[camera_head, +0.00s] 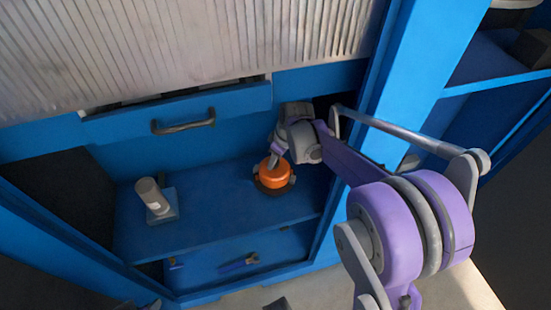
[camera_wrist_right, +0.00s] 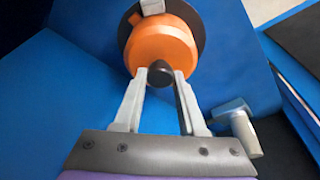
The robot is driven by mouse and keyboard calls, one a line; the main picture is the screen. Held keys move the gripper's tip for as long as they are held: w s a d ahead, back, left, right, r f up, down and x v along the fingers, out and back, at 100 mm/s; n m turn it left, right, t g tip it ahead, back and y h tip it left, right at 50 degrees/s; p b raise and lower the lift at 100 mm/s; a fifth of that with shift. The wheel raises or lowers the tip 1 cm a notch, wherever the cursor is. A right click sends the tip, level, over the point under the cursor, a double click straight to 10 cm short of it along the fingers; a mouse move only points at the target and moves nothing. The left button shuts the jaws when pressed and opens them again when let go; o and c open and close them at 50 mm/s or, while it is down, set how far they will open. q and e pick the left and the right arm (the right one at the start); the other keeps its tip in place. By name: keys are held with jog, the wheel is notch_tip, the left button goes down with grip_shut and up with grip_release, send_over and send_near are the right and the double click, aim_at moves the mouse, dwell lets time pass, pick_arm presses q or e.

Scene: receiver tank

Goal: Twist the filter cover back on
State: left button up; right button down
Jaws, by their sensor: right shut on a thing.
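The orange filter cover (camera_head: 273,174) is a round cap with a dark ring (camera_head: 271,190) at its base, on the blue shelf. In the right wrist view the orange cover (camera_wrist_right: 162,48) fills the top centre, with a dark disc (camera_wrist_right: 201,22) behind it. My right gripper (camera_head: 271,162) reaches down to it from the upper right. In the wrist view my right gripper (camera_wrist_right: 162,78) has its two fingers on either side of the cover's black knob (camera_wrist_right: 160,74), shut on it. Whether the cover's threads are engaged cannot be seen. My left gripper is not in view.
A grey cylinder (camera_head: 151,194) on a small base stands on the shelf to the left; it also shows in the wrist view (camera_wrist_right: 243,132). Pliers (camera_head: 239,264) lie on the lower shelf. A drawer handle (camera_head: 184,123) and blue cabinet walls surround the space. The shelf between cylinder and cover is clear.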

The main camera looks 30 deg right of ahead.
jog(key=shift+m, duration=0.4)
jog(key=shift+a+m+t+h, duration=0.1)
jog(key=shift+m+t+h, duration=0.35)
jog(key=shift+m, duration=1.35)
jog(key=shift+m+h, duration=0.45)
jog(key=shift+m, duration=0.65)
grip_release()
jog(key=shift+r, duration=0.1)
